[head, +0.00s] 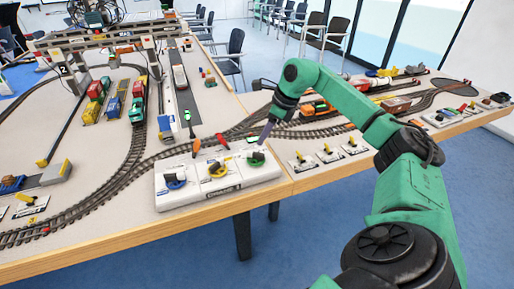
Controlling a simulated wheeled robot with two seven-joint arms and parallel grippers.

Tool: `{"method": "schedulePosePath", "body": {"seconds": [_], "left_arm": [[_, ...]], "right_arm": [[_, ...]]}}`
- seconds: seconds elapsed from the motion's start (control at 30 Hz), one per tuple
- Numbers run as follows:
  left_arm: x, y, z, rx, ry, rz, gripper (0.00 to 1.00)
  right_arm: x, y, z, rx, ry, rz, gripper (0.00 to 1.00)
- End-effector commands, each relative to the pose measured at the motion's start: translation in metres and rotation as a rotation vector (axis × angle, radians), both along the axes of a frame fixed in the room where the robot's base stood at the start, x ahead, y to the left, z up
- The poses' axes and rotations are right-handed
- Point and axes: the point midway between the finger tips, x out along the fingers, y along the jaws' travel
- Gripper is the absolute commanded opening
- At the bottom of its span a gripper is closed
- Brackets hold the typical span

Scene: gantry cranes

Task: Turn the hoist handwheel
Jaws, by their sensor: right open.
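A white control box (219,188) lies at the table's front edge. It carries three dials or wheels: a blue one (175,183) at left, a yellow one (217,171) in the middle and a green one (256,162) at right, each with dark parts. Their labels are too small to read, so I cannot tell which is the hoist handwheel. My right gripper (265,136) points down just above the green wheel, seemingly apart from it. It is open, though its finger gap is hardly visible. My left gripper is out of view.
A gantry crane (100,45) spans the tracks at the back left. Several colourful wagons and trucks stand below it. Small lever plates (328,154) line the front edge right of the box. Curved track (130,180) runs close behind the box. Chairs stand beyond the table.

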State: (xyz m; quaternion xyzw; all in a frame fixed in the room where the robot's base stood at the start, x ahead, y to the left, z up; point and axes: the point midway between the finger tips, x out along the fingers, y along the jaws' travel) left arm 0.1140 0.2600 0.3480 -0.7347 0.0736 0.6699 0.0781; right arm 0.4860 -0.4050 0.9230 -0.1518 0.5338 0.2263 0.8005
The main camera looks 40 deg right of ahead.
Motion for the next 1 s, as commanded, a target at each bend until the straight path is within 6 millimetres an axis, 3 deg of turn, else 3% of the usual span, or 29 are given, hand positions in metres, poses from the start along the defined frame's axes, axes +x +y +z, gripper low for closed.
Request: {"method": "schedulePosePath", "body": {"seconds": [0.13, 0.3, 1.0], "left_arm": [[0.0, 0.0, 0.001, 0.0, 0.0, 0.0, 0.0], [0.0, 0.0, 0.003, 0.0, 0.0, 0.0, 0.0], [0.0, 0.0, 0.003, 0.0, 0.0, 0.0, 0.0]], "right_arm": [[-0.012, -0.008, 0.038, 0.0, -0.004, -0.001, 0.45], [-0.02, -0.012, 0.057, 0.001, -0.001, 0.0, 0.45], [-0.02, -0.012, 0.058, 0.001, 0.0, 0.0, 0.45]]}}
